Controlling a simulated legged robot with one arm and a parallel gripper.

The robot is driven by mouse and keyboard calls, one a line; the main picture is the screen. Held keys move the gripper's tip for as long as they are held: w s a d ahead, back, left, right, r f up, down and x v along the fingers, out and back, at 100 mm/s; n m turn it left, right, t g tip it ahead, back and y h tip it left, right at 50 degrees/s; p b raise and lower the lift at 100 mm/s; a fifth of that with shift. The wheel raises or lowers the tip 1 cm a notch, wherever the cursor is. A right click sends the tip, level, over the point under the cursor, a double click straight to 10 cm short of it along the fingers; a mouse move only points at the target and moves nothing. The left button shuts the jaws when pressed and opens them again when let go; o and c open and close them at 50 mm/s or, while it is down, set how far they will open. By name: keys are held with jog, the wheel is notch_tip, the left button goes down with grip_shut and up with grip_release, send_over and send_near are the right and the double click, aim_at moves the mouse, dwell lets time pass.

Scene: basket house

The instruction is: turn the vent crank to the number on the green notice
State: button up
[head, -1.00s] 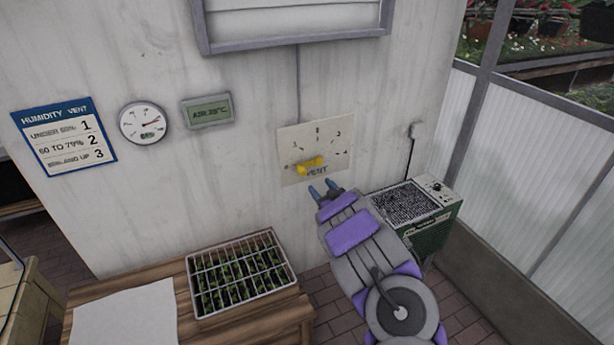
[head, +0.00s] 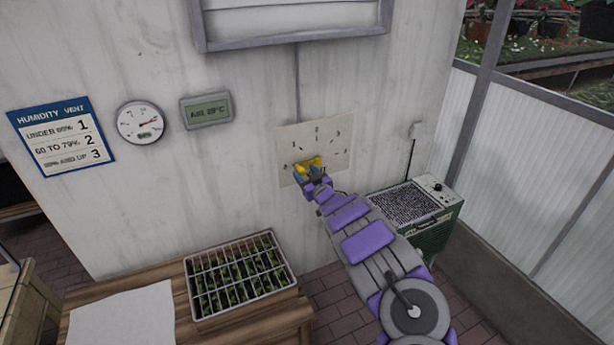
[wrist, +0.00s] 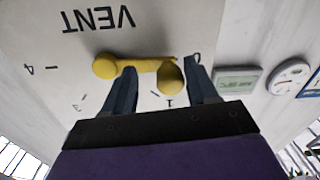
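The vent crank (head: 309,164) is yellow and sits on a pale dial plate (head: 335,139) marked VENT with numbers. It lies nearly level, its handle toward the plate's lower left. In the wrist view, upside down, the crank (wrist: 135,65) and its round knob (wrist: 170,79) show. My gripper (head: 308,173) is at the crank; in the wrist view its fingers (wrist: 162,88) stand apart on either side of the knob, open. I see no green notice. A blue-headed notice (head: 62,137), HUMIDITY VENT, lists under a low percentage 1, 60 to 79% 2, and up 3.
A round gauge (head: 140,122) with a red needle and a greenish display (head: 207,111) reading AIR and a temperature hang left of the plate. A green heater (head: 428,215) stands right. A wooden bench (head: 240,325) with a seedling tray (head: 190,290) is below.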

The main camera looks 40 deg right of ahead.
jog(key=shift+w+a+r, duration=0.1)
jog(key=shift+a+r, duration=0.1)
jog(key=shift+a, duration=0.4)
jog(key=shift+a+r, duration=0.15)
jog(key=shift+a, duration=0.45)
jog(key=shift+d+f, duration=0.15)
jog(key=shift+d, duration=0.45)
jog(key=shift+d+f, duration=0.15)
jog(key=shift+d, duration=0.4)
jog(key=c, duration=0.5)
jog(key=shift+c, duration=0.6)
jog(key=shift+w+a+r, duration=0.1)
jog(key=shift+a, duration=0.4)
jog(key=c, duration=0.3)
jog(key=shift+c, duration=0.7)
jog(key=shift+d, duration=0.15)
grip_shut()
